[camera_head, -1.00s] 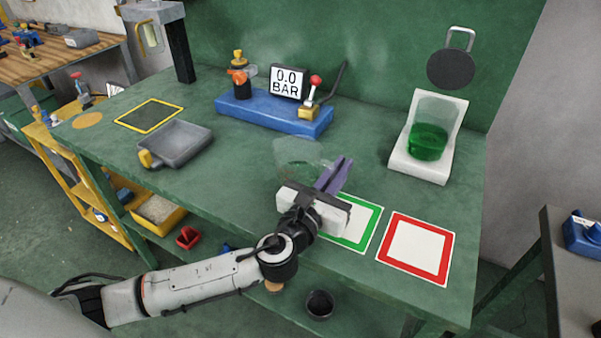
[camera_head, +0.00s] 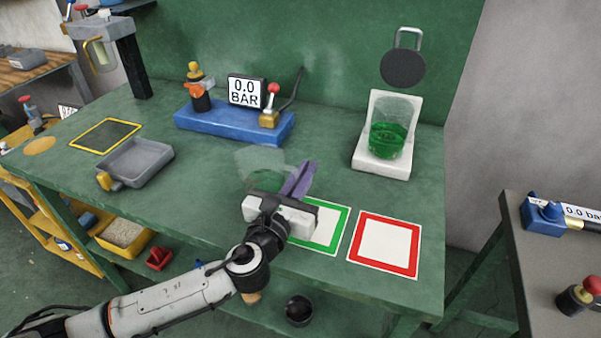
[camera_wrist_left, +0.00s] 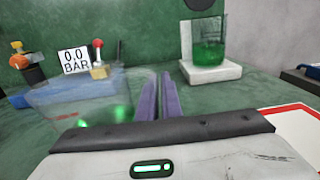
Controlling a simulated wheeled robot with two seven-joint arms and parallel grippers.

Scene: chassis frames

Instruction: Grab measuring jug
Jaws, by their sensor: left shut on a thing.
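The measuring jug (camera_head: 262,162) is a clear vessel with some green in its lower part. It stands at the left of my left gripper (camera_head: 303,172) over the workbench. In the left wrist view the jug (camera_wrist_left: 75,98) is at the left, against the purple fingers (camera_wrist_left: 160,92). The fingers are close together and shut on the jug at its right side; the exact spot they grip is hard to see. I cannot tell whether the jug touches the bench. My right gripper is not in view.
A clear beaker of green liquid (camera_head: 388,138) stands on a white stand (camera_head: 372,163) at the back right. A blue pressure rig (camera_head: 228,124) is at the back. Green-framed (camera_head: 325,232) and red-framed (camera_head: 384,243) squares lie near the front edge. A grey tray (camera_head: 138,160) is at the left.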

